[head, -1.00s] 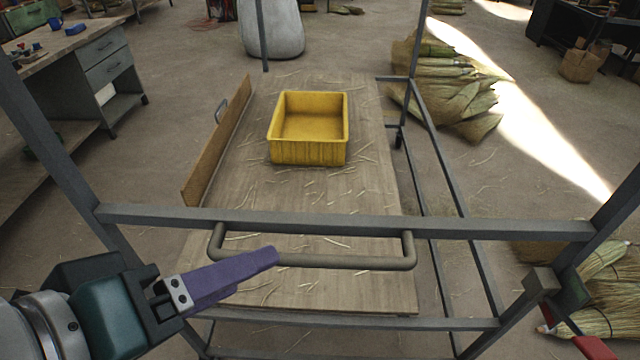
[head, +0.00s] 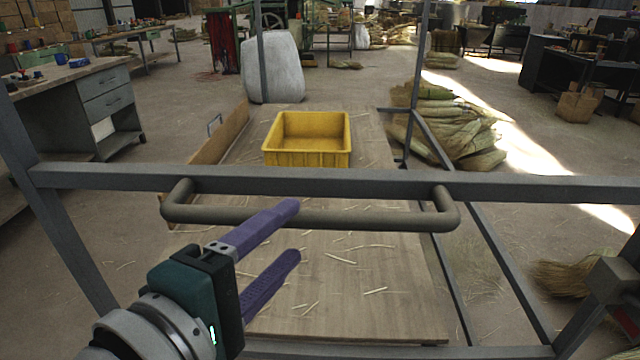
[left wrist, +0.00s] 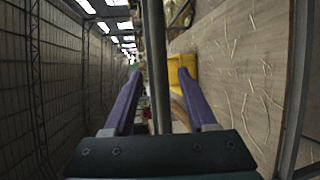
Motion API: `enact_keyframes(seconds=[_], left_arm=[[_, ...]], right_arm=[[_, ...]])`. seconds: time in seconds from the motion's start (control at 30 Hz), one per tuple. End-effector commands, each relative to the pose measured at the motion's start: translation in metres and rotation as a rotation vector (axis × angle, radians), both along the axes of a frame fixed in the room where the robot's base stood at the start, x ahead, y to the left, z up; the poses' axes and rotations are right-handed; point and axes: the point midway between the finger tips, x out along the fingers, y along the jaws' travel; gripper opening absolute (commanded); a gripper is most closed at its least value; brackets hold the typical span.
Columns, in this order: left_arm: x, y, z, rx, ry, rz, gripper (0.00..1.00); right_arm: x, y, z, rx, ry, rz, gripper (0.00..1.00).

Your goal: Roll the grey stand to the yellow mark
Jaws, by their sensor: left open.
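The grey stand (head: 340,183) is a metal frame right in front of me, with a wooden deck. A U-shaped handle (head: 345,219) juts from its near crossbar. My left gripper (head: 296,230) is open at the left half of the handle. Its upper purple finger overlaps the handle bar and its lower finger shows below it. In the left wrist view, a dark bar (left wrist: 155,60) runs between the two spread fingers; I cannot tell whether it is the handle. My right gripper is out of view. I see no yellow mark on the floor.
A yellow crate (head: 307,157) stands on the deck. A pale sack (head: 272,68) stands behind the stand. Straw bundles (head: 455,125) lie to its right, and a workbench (head: 75,110) stands at left. Floor between shows open room.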

Motion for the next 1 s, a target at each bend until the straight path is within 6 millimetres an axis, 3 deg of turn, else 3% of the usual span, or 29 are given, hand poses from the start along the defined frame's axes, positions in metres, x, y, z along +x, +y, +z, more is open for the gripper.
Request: enact_keyframes(seconds=[0.1, 0.3, 0.67, 1.0], left_arm=[[0.021, -0.009, -0.005, -0.001, -0.001, -0.001, 0.57], [0.045, -0.019, -0.01, 0.003, -0.001, -0.002, 0.57], [0.051, -0.022, -0.01, 0.003, 0.001, -0.002, 0.57], [0.051, -0.021, -0.01, 0.003, 0.001, -0.002, 0.21]], right_arm=[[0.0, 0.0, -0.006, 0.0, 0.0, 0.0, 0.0], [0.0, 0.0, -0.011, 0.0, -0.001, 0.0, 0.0], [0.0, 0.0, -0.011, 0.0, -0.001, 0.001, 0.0], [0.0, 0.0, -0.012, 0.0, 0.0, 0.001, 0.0]])
